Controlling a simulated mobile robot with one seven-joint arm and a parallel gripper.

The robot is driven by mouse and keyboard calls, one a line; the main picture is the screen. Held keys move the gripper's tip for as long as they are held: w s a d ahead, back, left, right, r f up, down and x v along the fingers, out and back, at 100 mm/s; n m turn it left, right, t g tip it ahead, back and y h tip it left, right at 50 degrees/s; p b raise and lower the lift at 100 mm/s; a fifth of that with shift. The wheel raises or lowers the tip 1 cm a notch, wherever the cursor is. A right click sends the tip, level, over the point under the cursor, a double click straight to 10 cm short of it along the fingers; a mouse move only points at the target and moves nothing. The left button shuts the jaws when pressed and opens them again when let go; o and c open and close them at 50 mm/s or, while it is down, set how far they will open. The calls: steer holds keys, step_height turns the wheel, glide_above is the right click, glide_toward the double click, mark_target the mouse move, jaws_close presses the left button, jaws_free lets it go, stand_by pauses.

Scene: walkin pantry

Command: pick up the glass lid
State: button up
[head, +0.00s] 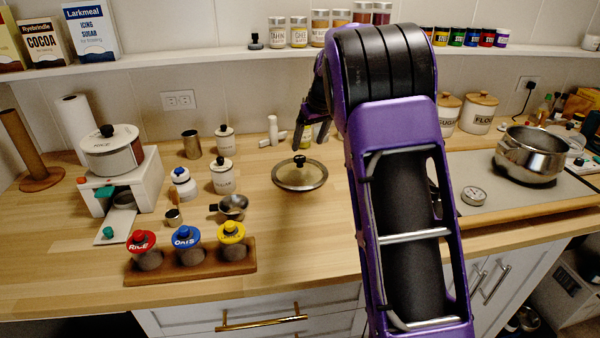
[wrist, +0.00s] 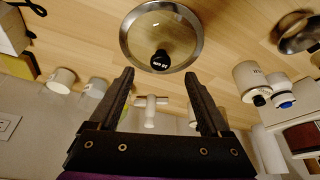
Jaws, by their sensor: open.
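The glass lid (head: 300,174) lies on the wooden counter near the middle of the head view. It is round and see-through, with a steel rim and a black knob on top. It also shows at the top of the wrist view (wrist: 162,30), its knob towards my fingers. My gripper (wrist: 165,85) is open and empty, its two dark fingers apart. The knob appears just beyond the fingertips, between their lines, and not touched. In the head view my gripper (head: 310,135) hangs behind and above the lid, partly hidden by my arm.
A small pan (head: 233,206) and canisters (head: 222,178) stand left of the lid. A rack with three jars (head: 190,262) is at the front left. A white T-shaped item (head: 272,132) is behind the lid. A steel pot (head: 528,155) stands at the right. The counter in front of the lid is clear.

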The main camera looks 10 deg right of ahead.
mark_target(301, 158)
steer(key=x, duration=0.8)
steer(key=shift+w+a, duration=0.2)
steer(key=shift+w, duration=0.15)
jaws_close()
stand_by(1.0)
